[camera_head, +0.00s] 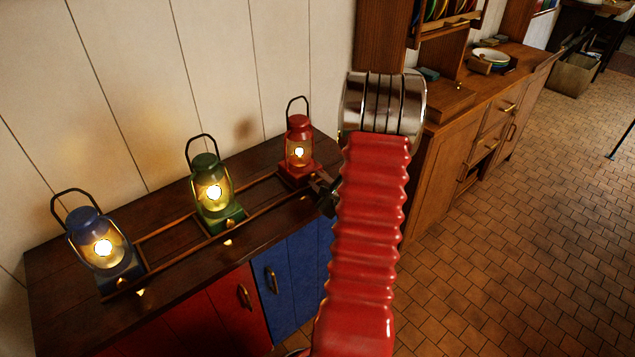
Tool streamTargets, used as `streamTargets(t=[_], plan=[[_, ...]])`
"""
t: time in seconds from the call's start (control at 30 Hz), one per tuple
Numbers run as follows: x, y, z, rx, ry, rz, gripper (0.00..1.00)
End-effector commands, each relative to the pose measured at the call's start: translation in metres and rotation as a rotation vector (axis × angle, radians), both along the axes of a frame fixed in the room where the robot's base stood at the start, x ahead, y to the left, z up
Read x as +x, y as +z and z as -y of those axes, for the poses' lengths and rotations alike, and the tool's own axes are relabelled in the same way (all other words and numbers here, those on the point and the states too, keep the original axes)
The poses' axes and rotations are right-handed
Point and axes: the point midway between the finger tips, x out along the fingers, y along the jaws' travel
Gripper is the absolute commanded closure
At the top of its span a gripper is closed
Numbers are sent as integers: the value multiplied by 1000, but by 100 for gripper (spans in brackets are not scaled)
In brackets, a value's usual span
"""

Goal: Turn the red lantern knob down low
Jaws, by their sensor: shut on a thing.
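The red lantern (300,127) stands upright at the right end of a row of three lit lanterns on the dark wooden cabinet top. Its glass glows yellow. My gripper (316,182) is at the front right of its base, mostly behind my red ribbed arm. It is shut at the base's front, where the knob sits. The knob itself is hidden by the jaws or too small to make out.
A green lantern (209,178) and a blue lantern (88,232) stand to the left, behind a low wooden rail (180,256). The cabinet has red doors (215,310) and blue doors (290,270). A wooden sideboard (445,165) stands at right; the tiled floor (500,250) is clear.

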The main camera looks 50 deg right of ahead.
Motion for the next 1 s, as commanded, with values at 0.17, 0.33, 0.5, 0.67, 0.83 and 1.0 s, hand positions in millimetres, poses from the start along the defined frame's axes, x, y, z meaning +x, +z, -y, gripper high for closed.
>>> streamTargets(t=[0.17, 0.33, 0.5, 0.67, 0.83, 1.0], plan=[[0, 0, 0, 0, 1, 0, 77], [0, 0, 0, 1, 0, 0, 65], [0, 0, 0, 1, 0, 0, 60], [-1, 0, 0, 1, 0, 0, 60], [-7, 2, -3, 0, -1, -1, 60], [-25, 9, -11, 0, -2, 1, 60]])
